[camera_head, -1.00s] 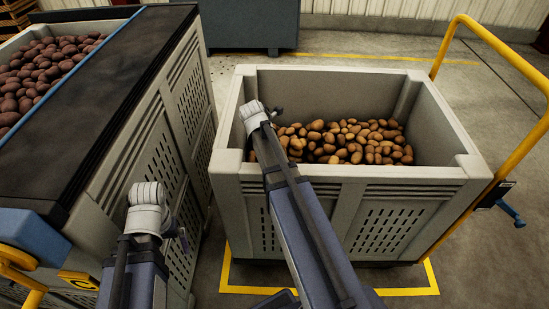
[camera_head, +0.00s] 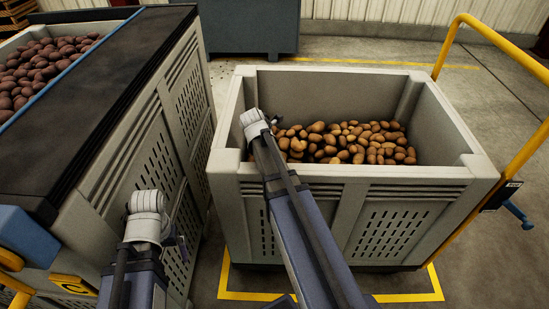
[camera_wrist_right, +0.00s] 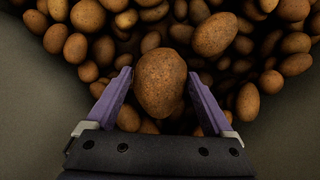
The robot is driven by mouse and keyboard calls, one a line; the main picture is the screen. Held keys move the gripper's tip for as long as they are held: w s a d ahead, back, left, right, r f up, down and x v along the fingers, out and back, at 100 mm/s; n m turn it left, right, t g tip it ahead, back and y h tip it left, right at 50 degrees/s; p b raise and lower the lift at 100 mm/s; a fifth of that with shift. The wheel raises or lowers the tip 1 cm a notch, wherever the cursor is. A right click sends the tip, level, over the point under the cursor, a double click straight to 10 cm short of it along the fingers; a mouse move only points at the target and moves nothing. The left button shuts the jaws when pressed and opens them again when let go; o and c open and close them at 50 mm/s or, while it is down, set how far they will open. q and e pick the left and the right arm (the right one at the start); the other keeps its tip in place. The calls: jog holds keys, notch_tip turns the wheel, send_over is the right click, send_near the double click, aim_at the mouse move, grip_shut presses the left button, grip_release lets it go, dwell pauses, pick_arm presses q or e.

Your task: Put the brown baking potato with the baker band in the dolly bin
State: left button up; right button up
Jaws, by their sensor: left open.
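The dolly bin (camera_head: 340,174) is a grey slatted crate on the right in the head view, with many brown potatoes (camera_head: 350,143) inside. My right gripper (camera_wrist_right: 159,78) reaches over its near left wall and down inside. In the right wrist view its purple fingers are apart.
A grey crate (camera_head: 140,150) with a black belt (camera_head: 95,90) on top stands at the left, reddish potatoes (camera_head: 40,70) beyond. A yellow handle (camera_head: 446,45) rises at the dolly's right. A dark blue-grey box (camera_head: 250,25) stands behind. A narrow floor gap separates the crates.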

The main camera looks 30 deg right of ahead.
jog(key=shift+o, duration=0.9)
jog(key=shift+r, duration=0.1)
jog(key=shift+r+p, duration=0.8)
jog(key=shift+p, duration=0.1)
jog(key=p+v, duration=1)
jog(key=v, duration=0.1)
jog(key=shift+a, duration=0.3)
jog(key=shift+s, duration=0.1)
jog(key=b+x, duration=1.1)
jog(key=x, duration=0.1)
jog(key=shift+d+f+b, duration=0.1)
jog(key=shift+f+b, duration=0.25)
jog(key=shift+r, duration=0.15)
